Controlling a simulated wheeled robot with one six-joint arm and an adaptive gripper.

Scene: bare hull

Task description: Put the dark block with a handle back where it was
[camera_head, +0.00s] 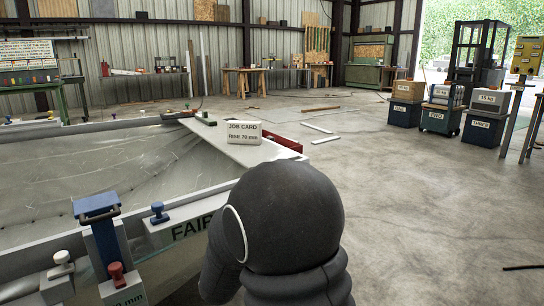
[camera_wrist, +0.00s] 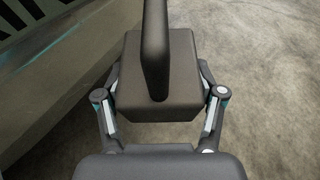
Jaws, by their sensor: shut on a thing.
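The dark block with a handle (camera_wrist: 182,85) is in the middle of the wrist view. Its thick dark handle rises from the block's face and runs out at the top edge of the picture. My gripper (camera_wrist: 161,82) is shut on the block, with a finger against each side. Concrete floor shows behind the block in the wrist view. In the head view my dark arm covers the lower middle, and neither the block nor my gripper can be seen there.
A grey hull (camera_head: 80,170) lies along the left, with a job card (camera_head: 246,132) on its edge. A blue clamp-like piece (camera_head: 97,207) and red and blue knobs stand at its near side. Labelled bins (camera_head: 438,118) stand at right. Floor between is mostly clear.

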